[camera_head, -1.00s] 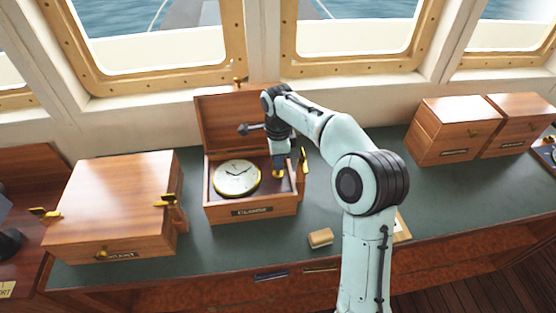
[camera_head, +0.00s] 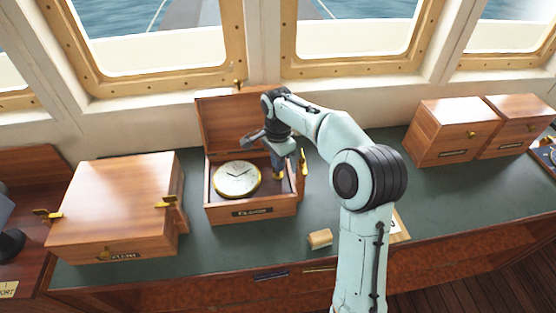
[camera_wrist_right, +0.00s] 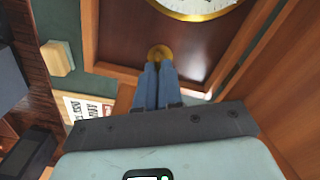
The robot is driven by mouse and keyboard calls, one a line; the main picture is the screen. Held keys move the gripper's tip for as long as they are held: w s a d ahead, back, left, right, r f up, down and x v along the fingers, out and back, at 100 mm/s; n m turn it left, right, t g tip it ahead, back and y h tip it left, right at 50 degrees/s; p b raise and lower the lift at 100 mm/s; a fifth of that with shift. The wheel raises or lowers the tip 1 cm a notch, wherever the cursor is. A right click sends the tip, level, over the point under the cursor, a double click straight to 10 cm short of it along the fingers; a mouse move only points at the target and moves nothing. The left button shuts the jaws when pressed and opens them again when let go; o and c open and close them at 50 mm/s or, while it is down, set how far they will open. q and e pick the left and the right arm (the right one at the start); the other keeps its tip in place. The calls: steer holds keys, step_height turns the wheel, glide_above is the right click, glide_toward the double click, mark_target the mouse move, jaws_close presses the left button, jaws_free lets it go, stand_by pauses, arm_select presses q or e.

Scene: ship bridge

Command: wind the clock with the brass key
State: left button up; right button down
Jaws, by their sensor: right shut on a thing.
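The clock (camera_head: 237,180) has a white dial with a gold rim and lies face up in an open wooden box (camera_head: 252,211). Its edge also shows at the top of the right wrist view (camera_wrist_right: 205,8). My right gripper (camera_head: 278,172) reaches down into the box, to the right of the dial. In the right wrist view its two fingers (camera_wrist_right: 158,78) are shut on the brass key (camera_wrist_right: 160,52), whose round yellow head shows at their tips. The rest of the key is hidden. The key is apart from the clock. My left gripper is out of view.
The raised lid (camera_head: 222,122) stands behind the clock. A closed wooden box (camera_head: 115,205) is at left, and two more (camera_head: 455,132) (camera_head: 518,122) are at right. A small tan block (camera_head: 320,238) lies in front on the green counter (camera_head: 225,250).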

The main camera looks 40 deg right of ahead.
steer(key=n, duration=0.3)
steer(key=shift+n, duration=0.4)
steer(key=n, duration=0.3)
steer(key=shift+n+p, duration=0.3)
steer(key=n, duration=0.3)
steer(key=shift+n, duration=0.4)
steer(key=n, duration=1.2)
steer(key=shift+n, duration=0.3)
steer(key=n, duration=0.4)
steer(key=shift+n, duration=1.7)
